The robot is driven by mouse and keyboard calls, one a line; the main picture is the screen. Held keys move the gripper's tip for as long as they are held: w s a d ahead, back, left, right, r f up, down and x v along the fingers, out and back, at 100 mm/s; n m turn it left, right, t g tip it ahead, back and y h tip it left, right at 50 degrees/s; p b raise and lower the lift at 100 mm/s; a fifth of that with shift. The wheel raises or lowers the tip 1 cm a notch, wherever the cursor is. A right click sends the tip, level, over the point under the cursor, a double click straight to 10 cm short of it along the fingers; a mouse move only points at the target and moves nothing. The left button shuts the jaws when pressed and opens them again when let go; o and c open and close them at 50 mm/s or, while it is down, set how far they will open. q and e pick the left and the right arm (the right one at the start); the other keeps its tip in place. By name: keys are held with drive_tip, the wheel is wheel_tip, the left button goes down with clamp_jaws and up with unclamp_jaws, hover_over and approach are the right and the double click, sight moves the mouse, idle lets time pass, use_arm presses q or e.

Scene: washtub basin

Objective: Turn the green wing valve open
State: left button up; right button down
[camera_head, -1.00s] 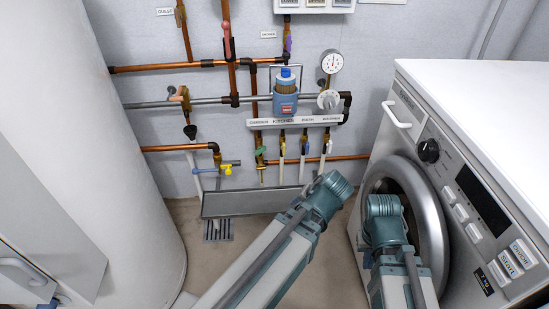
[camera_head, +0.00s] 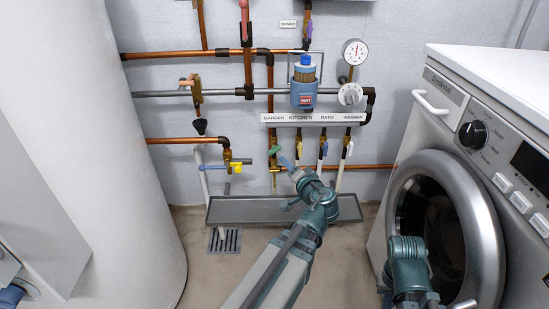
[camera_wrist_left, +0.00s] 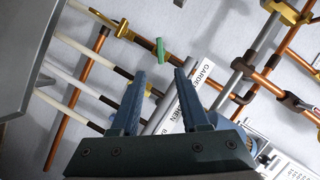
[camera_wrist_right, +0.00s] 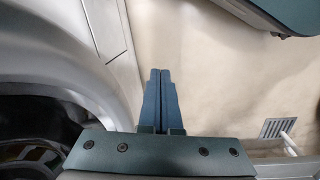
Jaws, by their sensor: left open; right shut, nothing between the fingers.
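The green wing valve (camera_head: 274,151) sits on the leftmost brass drop pipe, under the GARDEN end of the white label strip (camera_head: 312,118). In the left wrist view the green wing (camera_wrist_left: 160,50) shows just beyond and between my fingertips. My left gripper (camera_head: 290,167) is open and empty, just below and right of the green wing; no contact is visible. It shows from behind in the left wrist view (camera_wrist_left: 160,72). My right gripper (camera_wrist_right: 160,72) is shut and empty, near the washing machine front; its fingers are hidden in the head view.
A grey tray (camera_head: 232,210) lies below. The washing machine (camera_head: 440,200) stands right, the white tank (camera_head: 110,130) left.

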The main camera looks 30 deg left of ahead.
sight(275, 152)
use_arm(q)
drive_tip(key=b+x, duration=0.3)
drive_tip(key=x, duration=1)
drive_tip(key=shift+w+a, duration=0.25)
drive_tip(key=shift+a, duration=0.05)
clamp_jaws()
